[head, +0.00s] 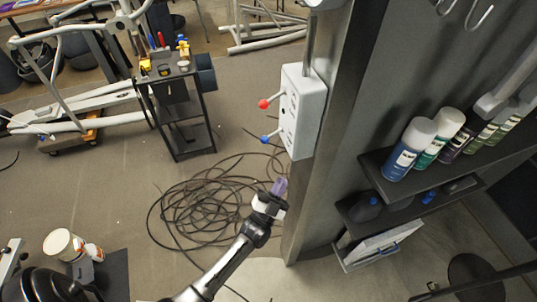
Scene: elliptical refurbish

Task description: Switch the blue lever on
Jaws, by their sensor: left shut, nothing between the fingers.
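The blue lever (265,140) is a short arm with a blue ball tip. It sticks out to the left from the lower part of a white switch box (304,110). A similar lever with a red ball (263,104) sits above it on the same box. The box is fixed to a grey post. My left gripper (280,186) has purple fingers that are shut and empty. It shows below the blue ball in the picture, apart from the lever. My right gripper is not in view.
The grey post (335,130) stands right of the lever. Shelves with spray cans (410,148) are on the right. Black cable (205,208) lies coiled on the floor. A black tool cart (180,110) stands at upper left. Open space lies left of the box.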

